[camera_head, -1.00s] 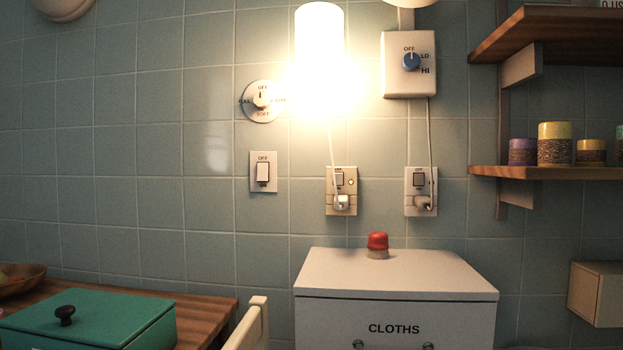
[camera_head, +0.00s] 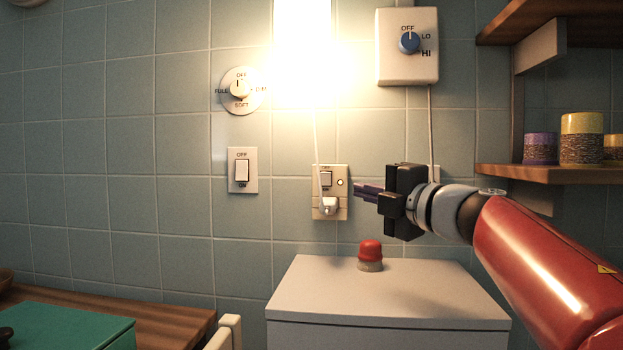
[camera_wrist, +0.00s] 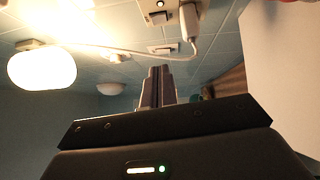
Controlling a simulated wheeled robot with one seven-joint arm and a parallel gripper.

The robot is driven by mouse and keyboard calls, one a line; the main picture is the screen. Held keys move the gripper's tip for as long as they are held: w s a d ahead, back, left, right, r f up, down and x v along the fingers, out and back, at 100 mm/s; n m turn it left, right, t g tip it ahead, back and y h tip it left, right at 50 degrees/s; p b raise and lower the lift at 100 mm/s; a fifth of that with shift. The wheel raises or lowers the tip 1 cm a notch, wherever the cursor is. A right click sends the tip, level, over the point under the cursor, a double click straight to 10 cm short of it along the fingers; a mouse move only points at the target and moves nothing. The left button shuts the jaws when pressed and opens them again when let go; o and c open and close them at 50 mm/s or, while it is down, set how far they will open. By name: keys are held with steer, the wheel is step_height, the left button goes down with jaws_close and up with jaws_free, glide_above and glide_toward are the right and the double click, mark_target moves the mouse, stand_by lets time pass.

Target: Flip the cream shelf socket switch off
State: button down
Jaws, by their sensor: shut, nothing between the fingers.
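The cream socket (camera_head: 318,212) is on the tiled wall, below the bright lamp. Its rocker switch (camera_head: 326,179) is near the top of the plate, with a small pale indicator (camera_head: 340,182) beside it. A white plug (camera_head: 328,206) sits in its lower part, with a cord running up. My gripper (camera_head: 356,190) is shut and empty, its fingers pointing left, just right of the socket in the picture. Contact is not visible. In the wrist view the shut fingers (camera_wrist: 158,74) point toward the wall, where a plug and cord (camera_wrist: 188,22) show.
A white switch (camera_head: 242,170) and a round dial (camera_head: 241,90) are left of the socket. A blue-knob box (camera_head: 408,58) is above my gripper. A red-topped object (camera_head: 370,254) stands on the white cabinet (camera_head: 370,295) below. Shelves with jars (camera_head: 581,140) are at right.

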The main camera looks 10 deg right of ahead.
steer(key=p, duration=0.2)
glide_toward(326, 179)
steer(key=w+a, duration=0.2)
steer(key=w+a+r, duration=0.1)
steer(key=w+a, duration=0.1)
steer(key=shift+w+a+r, duration=0.1)
steer(key=shift+w+a, duration=0.1)
steer(key=shift+w, duration=0.1)
steer(key=shift+w+d, duration=0.2)
steer(key=shift+w, duration=0.25)
steer(key=shift+s, duration=0.1)
